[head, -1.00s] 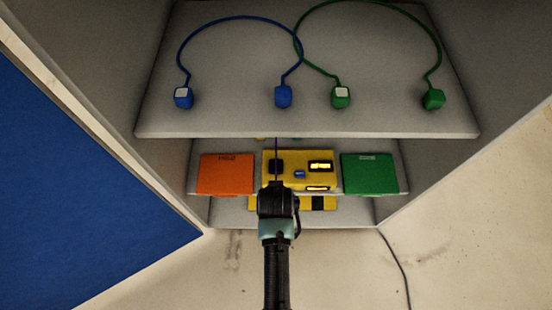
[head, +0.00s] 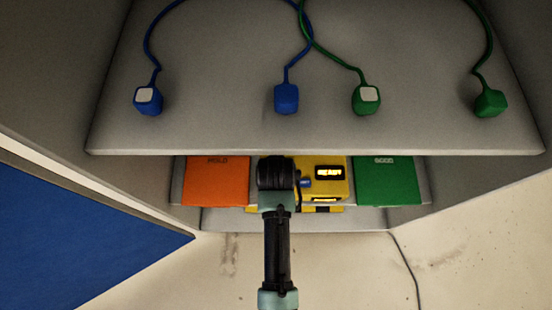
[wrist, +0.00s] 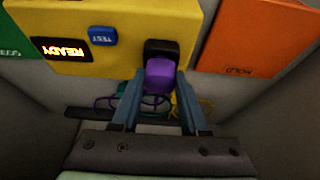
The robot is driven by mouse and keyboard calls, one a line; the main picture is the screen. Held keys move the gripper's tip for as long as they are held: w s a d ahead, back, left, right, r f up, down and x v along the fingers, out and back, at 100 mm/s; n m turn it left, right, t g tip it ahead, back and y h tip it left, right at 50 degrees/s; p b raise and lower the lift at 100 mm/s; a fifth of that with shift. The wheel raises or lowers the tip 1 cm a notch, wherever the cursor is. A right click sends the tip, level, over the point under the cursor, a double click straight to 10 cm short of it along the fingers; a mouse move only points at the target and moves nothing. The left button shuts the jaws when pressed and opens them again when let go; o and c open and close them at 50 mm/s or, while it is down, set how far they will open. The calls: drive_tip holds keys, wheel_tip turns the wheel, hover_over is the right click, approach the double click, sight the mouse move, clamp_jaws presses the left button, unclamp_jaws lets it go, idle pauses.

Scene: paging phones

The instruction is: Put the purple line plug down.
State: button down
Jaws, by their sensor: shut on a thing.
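My gripper (wrist: 160,84) is shut on the purple line plug (wrist: 159,74) in the wrist view. The plug's front end is at the black socket (wrist: 161,50) of the yellow test box (wrist: 110,20). I cannot tell whether it is inside the socket or just in front of it. In the head view my gripper (head: 276,170) covers the left part of the yellow box (head: 333,161), hiding plug and socket. The box's display (wrist: 58,49) reads READY, and a blue TEST button (wrist: 103,35) sits beside the socket.
The orange HOLD tray (head: 215,183) and green GOOD tray (head: 386,183) flank the box. The upper shelf (head: 215,60), just above my gripper, carries blue (head: 286,98) and green (head: 489,103) corded plugs. More cords (wrist: 195,108) show behind my fingers.

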drive_tip(key=shift+w+f, duration=0.1)
drive_tip(key=shift+r, duration=0.2)
drive_tip(key=shift+f, duration=0.3)
drive_tip(key=shift+c, duration=2.1)
unclamp_jaws()
drive_tip(key=p+v, duration=0.4)
drive_tip(key=v, duration=0.8)
drive_tip(key=shift+s+r, duration=0.2)
drive_tip(key=shift+r, duration=0.05)
